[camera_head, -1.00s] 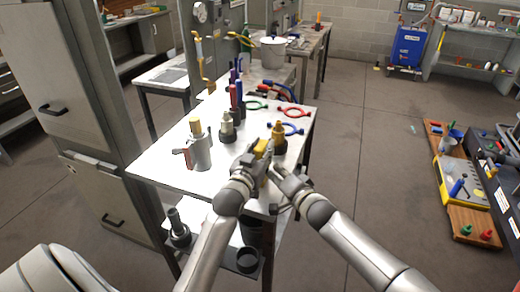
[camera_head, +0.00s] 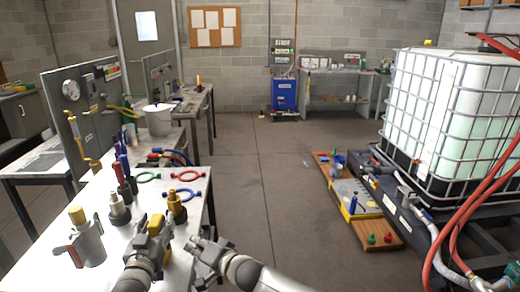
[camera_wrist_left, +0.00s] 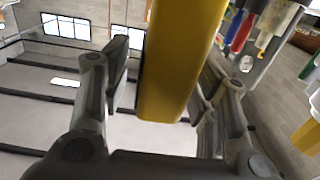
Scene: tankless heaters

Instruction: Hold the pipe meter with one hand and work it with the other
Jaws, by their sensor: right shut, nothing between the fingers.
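The pipe meter appears to be the yellow handheld tool (camera_head: 156,226) at the front right of the white bench. My left gripper (camera_head: 148,243) is around it and seems shut on it, holding it tilted above the bench top. In the left wrist view the yellow body (camera_wrist_left: 172,65) stands between the two dark fingers, and its upper end is cut off by the frame. My right gripper (camera_head: 203,246) is shut and empty, just right of the pipe meter by the bench's right edge, apart from it.
On the white bench (camera_head: 110,262) stand a grey fitting with a yellow top (camera_head: 87,246), a dark fitting (camera_head: 119,212) and a brass-topped fitting (camera_head: 177,206). Open floor (camera_head: 270,190) lies to the right.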

